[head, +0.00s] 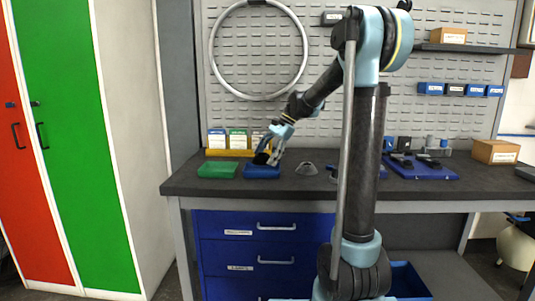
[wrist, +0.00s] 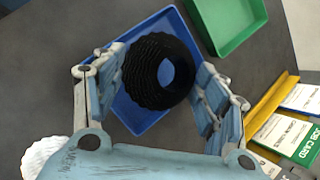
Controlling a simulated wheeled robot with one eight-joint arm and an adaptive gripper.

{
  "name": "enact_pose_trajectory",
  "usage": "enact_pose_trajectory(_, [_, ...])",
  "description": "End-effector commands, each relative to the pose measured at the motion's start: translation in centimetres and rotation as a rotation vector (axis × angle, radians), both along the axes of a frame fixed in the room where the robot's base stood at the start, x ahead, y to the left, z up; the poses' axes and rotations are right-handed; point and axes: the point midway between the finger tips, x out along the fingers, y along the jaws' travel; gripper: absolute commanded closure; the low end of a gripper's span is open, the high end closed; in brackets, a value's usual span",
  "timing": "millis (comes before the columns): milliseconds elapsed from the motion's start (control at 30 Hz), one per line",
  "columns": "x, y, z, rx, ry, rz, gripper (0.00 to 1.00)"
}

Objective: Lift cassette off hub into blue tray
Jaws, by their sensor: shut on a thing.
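The cassette is a black ribbed ring (wrist: 150,62) in the wrist view, gripped between the two fingers of my gripper (wrist: 163,66). Blue shows through its centre hole. It lies over the blue tray (wrist: 135,117), whose rim and floor show around it; whether it touches the floor I cannot tell. In the head view my gripper (head: 268,156) points down just above the blue tray (head: 262,173), with the dark cassette (head: 261,158) at its tip.
A green tray (head: 217,170) sits left of the blue one. Behind them is a yellow rack (head: 230,153) with cards. A blue mat with dark tools (head: 422,170) and a cardboard box (head: 495,151) lie at right. The bench front is clear.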

Motion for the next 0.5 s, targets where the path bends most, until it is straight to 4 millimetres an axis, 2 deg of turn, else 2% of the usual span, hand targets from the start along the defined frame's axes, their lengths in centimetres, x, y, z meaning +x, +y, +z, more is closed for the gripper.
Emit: enact_pose_trajectory(500, [0.0, 0.0, -2.5, 0.0, -0.001, 0.001, 0.78])
